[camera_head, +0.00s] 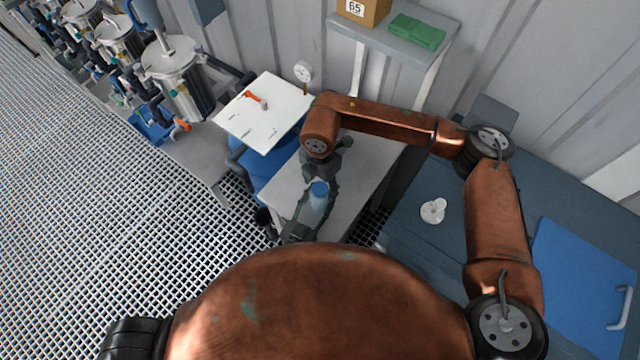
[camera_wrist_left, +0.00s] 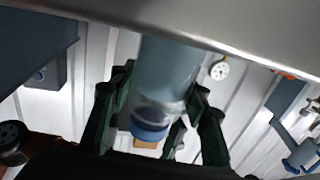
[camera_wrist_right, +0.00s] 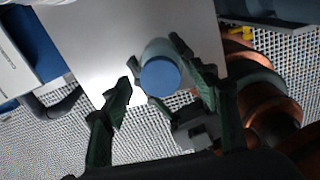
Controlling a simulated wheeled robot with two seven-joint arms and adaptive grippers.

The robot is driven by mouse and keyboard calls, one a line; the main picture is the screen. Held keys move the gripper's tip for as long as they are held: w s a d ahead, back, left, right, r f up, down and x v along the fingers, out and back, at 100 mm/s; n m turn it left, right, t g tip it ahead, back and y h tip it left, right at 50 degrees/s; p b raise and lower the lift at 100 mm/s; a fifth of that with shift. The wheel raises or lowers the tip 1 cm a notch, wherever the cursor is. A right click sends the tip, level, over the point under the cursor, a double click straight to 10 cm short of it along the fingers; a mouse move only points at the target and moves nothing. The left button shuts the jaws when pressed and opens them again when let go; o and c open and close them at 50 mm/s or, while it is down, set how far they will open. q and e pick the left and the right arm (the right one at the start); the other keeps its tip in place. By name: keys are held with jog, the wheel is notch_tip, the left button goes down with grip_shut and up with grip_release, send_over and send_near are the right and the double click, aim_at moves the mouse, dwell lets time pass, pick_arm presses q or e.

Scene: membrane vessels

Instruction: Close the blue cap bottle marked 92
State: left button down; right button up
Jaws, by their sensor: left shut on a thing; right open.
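The bottle (camera_head: 317,202) is translucent blue with a blue cap (camera_head: 320,187) at its top, upright at the white table. My left gripper (camera_head: 308,214) is shut around the bottle's body; in the left wrist view the bottle (camera_wrist_left: 168,75) sits between its fingers, with the cap (camera_wrist_left: 149,130) at its end. My right gripper (camera_head: 328,172) is above it. In the right wrist view the cap (camera_wrist_right: 160,77) lies between the open fingers of the right gripper (camera_wrist_right: 152,68), apparently untouched. Whether the cap is tight cannot be told. No number 92 is visible.
The white table (camera_head: 357,185) is bare around the bottle. A white board (camera_head: 277,125) with an orange-handled tool (camera_head: 256,100) stands behind left. Steel vessels (camera_head: 178,75) line the left. A small white object (camera_head: 433,211) stands on the dark bench (camera_head: 410,240) at right.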

notch_tip(320, 180, up, 12)
dwell(0.6)
pick_arm(q)
jog(key=c, duration=1)
grip_release()
jog(key=v, duration=1.2)
